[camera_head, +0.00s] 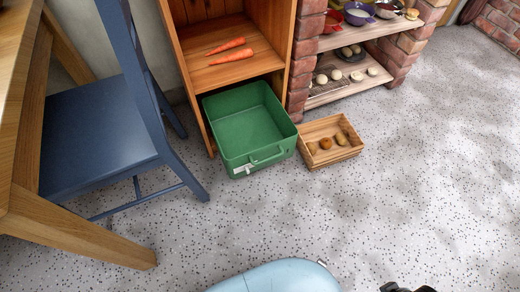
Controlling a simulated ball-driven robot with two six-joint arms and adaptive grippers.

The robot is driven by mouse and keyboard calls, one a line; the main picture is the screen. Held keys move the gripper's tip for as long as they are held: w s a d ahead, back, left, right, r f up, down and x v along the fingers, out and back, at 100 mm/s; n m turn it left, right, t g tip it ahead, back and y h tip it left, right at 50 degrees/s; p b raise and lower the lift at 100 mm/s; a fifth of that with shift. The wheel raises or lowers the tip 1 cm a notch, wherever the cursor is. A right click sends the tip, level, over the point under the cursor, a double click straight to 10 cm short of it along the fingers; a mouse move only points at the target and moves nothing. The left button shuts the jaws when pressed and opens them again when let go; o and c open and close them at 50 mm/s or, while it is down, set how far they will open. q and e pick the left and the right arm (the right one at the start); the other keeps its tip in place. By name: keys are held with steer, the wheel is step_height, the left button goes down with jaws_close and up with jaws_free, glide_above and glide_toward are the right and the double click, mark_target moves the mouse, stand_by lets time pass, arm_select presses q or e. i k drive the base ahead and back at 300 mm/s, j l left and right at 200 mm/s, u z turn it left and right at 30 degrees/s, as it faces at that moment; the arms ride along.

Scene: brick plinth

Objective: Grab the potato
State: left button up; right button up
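A small slatted wooden crate (343,156) stands on the floor right of the green bin. In it lie a few roundish brown items that look like potatoes: a tan one (313,148) at the left, a more orange one (326,143) in the middle and a brown one (341,139) at the right. Which is the task's potato I cannot tell for sure. A black part at the bottom edge, right of centre, seems to be my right gripper (407,288); its fingers are cut off, and it is well apart from the crate. My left gripper is not in view.
An open green bin (240,162) stands before a wooden cabinet holding two carrots (228,50). Brick-sided shelves (347,92) hold bowls and round pale items. A blue chair (98,130) and wooden table (75,235) fill the left. The speckled floor is clear at front and right.

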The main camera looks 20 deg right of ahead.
mark_target(313, 150)
steer(key=z, duration=1.25)
